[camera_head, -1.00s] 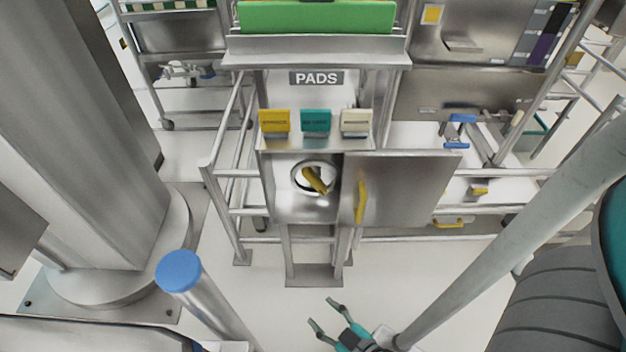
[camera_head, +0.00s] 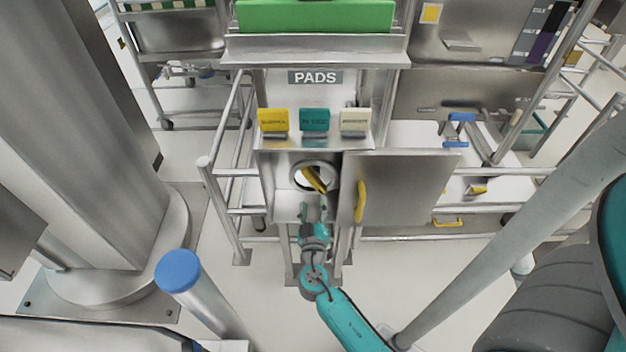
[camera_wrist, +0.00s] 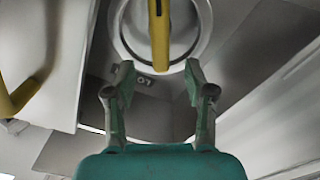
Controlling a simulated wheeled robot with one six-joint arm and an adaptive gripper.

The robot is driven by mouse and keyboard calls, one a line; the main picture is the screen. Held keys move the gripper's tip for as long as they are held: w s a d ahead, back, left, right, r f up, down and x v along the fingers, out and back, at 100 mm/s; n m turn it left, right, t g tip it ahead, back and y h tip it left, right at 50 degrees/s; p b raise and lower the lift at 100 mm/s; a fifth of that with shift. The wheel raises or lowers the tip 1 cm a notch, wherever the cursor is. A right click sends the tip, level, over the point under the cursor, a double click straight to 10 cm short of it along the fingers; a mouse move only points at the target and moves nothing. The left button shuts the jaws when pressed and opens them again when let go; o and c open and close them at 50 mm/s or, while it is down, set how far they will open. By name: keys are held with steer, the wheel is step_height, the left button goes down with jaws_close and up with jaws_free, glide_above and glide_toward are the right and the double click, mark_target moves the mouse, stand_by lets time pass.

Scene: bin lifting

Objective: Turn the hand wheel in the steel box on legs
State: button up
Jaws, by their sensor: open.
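The steel box (camera_head: 287,205) on legs stands in the middle of the head view, its door (camera_head: 400,190) swung open to the right. Inside is the round hand wheel (camera_head: 297,179) with a yellow bar (camera_head: 316,180) across it. My gripper (camera_head: 314,210) is open and empty, just in front of and below the wheel. In the wrist view my two fingers (camera_wrist: 160,78) point up toward the wheel rim (camera_wrist: 120,42). The lower end of the yellow bar (camera_wrist: 159,40) shows between and beyond the fingertips. I cannot tell whether a fingertip touches the wheel.
The open door has a yellow handle (camera_head: 360,202), which also shows at left in the wrist view (camera_wrist: 18,97). Yellow, teal and cream pad holders sit above the box under a PADS sign (camera_head: 315,77). A blue-capped post (camera_head: 179,271) stands front left. Steel rails flank the box.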

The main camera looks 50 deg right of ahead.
mark_target(313, 183)
steer(key=x, duration=1)
steer(key=shift+w+d, duration=0.1)
jaws_close()
